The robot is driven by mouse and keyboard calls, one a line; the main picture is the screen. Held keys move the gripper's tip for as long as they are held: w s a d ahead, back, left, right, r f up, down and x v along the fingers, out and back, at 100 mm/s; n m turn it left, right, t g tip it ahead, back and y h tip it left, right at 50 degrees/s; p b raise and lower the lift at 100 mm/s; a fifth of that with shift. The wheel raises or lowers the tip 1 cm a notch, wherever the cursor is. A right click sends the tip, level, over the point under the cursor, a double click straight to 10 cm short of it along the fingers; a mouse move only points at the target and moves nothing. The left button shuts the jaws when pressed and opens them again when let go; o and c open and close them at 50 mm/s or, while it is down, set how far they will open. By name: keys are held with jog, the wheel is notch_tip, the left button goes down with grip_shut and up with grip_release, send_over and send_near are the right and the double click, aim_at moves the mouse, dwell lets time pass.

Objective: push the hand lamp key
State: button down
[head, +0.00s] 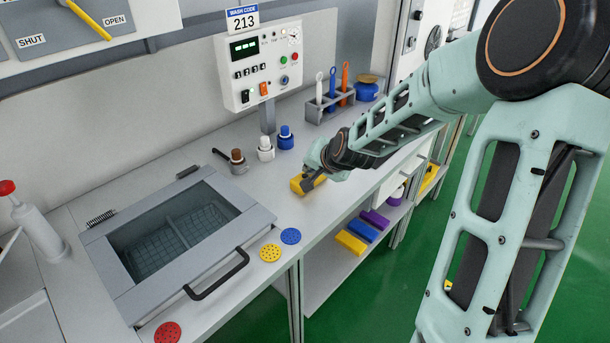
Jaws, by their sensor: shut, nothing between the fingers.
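A small yellow block-shaped thing (298,187), which looks like the hand lamp, lies on the grey worktop, right of the bottles and near the front edge. My gripper (313,181) reaches in from the right, low over the worktop, with its dark fingers at the top and right side of the yellow thing. The fingers are shut with nothing between them. They overlap the lamp in this view, and I cannot tell whether they touch it. The lamp's key cannot be made out; my gripper covers part of the lamp.
A control box (262,68) with buttons stands on a post behind. Brown, white (265,149) and blue (286,138) capped bottles stand left of the lamp. A lidded basin (110,258) with a handle is at left; a brush rack (330,106) is behind. Worktop around the lamp is mostly clear.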

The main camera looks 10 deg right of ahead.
jog(key=shift+f, duration=0.4)
jog(key=shift+r, duration=0.2)
jog(key=shift+r+p, duration=0.25)
jog(key=shift+p, duration=0.05)
jog(key=shift+r, duration=0.15)
notch_tip(320, 180, up, 6)
jog(key=p, duration=0.5)
dwell(0.3)
